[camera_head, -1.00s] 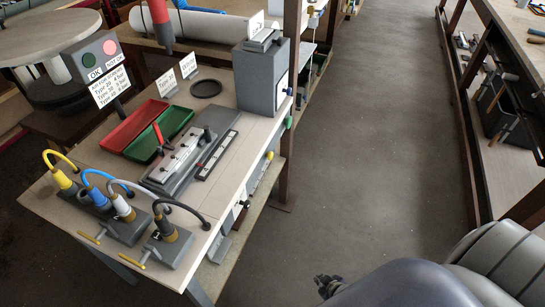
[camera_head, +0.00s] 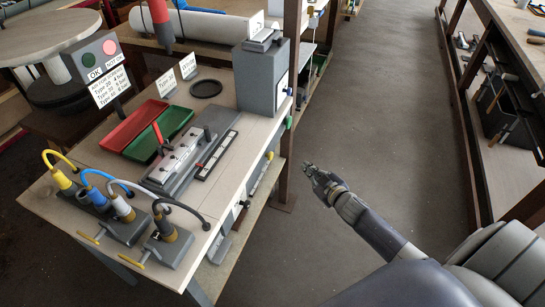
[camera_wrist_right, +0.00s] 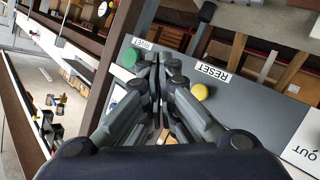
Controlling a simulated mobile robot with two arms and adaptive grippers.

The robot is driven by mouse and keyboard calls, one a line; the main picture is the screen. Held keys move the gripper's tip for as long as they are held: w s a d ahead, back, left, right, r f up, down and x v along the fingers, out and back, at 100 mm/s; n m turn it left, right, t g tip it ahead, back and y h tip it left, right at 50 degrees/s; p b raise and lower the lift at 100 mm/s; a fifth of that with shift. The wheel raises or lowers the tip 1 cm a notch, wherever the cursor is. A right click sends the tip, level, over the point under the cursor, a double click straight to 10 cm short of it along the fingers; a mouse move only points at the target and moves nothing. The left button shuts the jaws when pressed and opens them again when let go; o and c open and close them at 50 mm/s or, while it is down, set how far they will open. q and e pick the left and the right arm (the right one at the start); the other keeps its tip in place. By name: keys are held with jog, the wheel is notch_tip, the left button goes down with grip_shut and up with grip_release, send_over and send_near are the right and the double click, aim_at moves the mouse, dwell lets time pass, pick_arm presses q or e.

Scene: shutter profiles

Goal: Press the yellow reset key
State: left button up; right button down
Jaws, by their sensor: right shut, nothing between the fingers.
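The yellow reset key (camera_wrist_right: 199,91) is a round button on a grey panel (camera_wrist_right: 262,107) in the right wrist view. A white RESET label (camera_wrist_right: 212,71) lies just above it. My right gripper (camera_wrist_right: 155,62) is shut and empty. In that picture its fingertips are left of the yellow key, near a green button (camera_wrist_right: 130,57); I cannot tell the gap to the panel. In the head view the right gripper (camera_head: 308,167) is over the floor, right of the bench. I cannot make out the yellow key there. My left gripper is not in view.
The bench (camera_head: 232,187) carries a tall grey box (camera_head: 259,82), a red tray (camera_head: 134,124), a green tray (camera_head: 164,125) and corded fittings. A dark post (camera_head: 285,185) stands by its right edge. The aisle floor (camera_head: 390,110) is open.

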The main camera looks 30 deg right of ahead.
aim_at(269, 156)
jog(key=w+a+b, duration=0.2)
jog(key=w+a, duration=0.3)
jog(key=w, duration=0.1)
jog(key=shift+w+a, duration=0.35)
dwell(1.6)
jog(key=shift+w+a, duration=0.3)
jog(key=shift+w+a+b, duration=0.3)
jog(key=shift+w+a, duration=0.15)
jog(key=shift+w, duration=0.05)
dwell(1.1)
jog(key=shift+s+d+p, duration=0.45)
jog(key=shift+s+d, duration=0.2)
jog(key=shift+s, duration=0.15)
